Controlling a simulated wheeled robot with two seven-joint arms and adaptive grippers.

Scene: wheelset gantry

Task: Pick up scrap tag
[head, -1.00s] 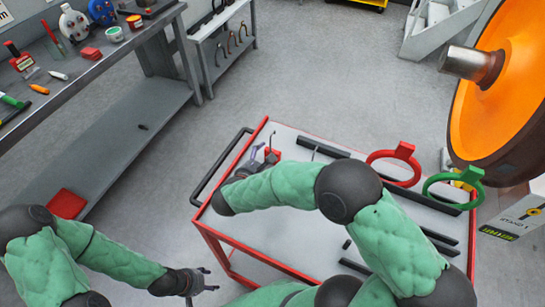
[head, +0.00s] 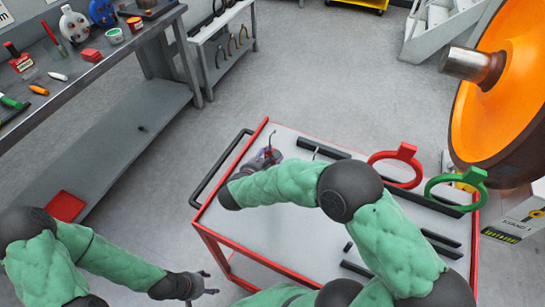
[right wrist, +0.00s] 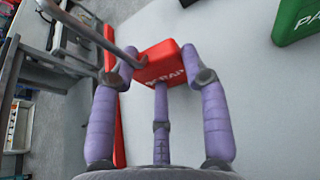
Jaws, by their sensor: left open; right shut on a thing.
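The scrap tag (right wrist: 163,63) is a red block with white lettering and a grey metal hook (right wrist: 85,32), seen in the right wrist view. My right gripper (right wrist: 163,78) is shut on it, with purple fingers at both sides and one beneath. In the head view the right gripper (head: 264,160) is over the far left corner of the cart, where the hook (head: 271,139) rises and the red block is hidden. My left gripper (head: 206,286) is open and empty, low beside the cart's left side.
A green lettered tag (right wrist: 293,22) lies right of the scrap tag. An orange wheel (head: 510,90) stands at right. A workbench (head: 115,45) is at left, with clear floor between.

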